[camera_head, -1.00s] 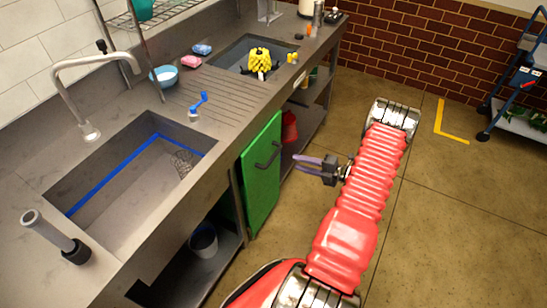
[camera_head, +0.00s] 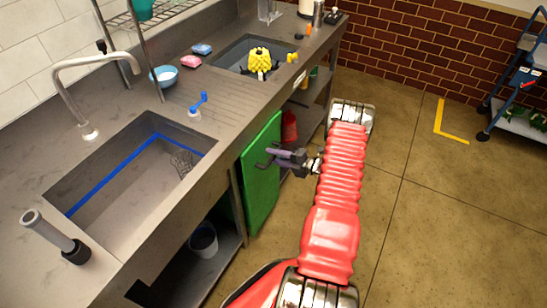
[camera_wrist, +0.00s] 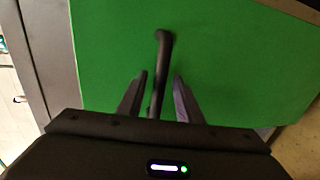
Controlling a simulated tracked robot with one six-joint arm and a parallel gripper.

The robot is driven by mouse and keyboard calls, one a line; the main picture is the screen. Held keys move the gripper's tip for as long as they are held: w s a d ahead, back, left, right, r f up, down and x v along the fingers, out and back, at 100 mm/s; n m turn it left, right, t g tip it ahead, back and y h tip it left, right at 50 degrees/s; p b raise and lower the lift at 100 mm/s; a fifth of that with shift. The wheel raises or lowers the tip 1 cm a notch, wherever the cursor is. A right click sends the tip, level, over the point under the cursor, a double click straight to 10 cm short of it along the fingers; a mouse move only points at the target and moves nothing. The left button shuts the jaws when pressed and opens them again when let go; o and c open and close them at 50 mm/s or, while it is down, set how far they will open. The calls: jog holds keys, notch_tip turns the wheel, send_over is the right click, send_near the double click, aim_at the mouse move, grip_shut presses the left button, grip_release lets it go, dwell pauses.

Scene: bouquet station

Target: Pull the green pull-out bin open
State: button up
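The green pull-out bin (camera_head: 262,182) is under the counter, its green front flush with or near the counter's front. Its dark bar handle (camera_wrist: 162,75) runs between my two fingers in the wrist view. In the head view my gripper (camera_head: 272,157) is at the upper part of the green front and hides most of the handle. In the wrist view my gripper (camera_wrist: 156,100) is open, with a finger on each side of the handle and visible gaps. The fingertips point at the green front.
A grey counter (camera_head: 150,215) with two sinks runs along the left. A white bucket (camera_head: 203,240) stands on the lower shelf left of the bin. A red container (camera_head: 289,127) is on the shelf beyond it.

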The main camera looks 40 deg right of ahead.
jog(key=shift+c, duration=0.4)
grip_shut()
jog(key=shift+a, duration=0.3)
jog(key=shift+s+d+f, duration=0.1)
jog(key=shift+d, duration=0.05)
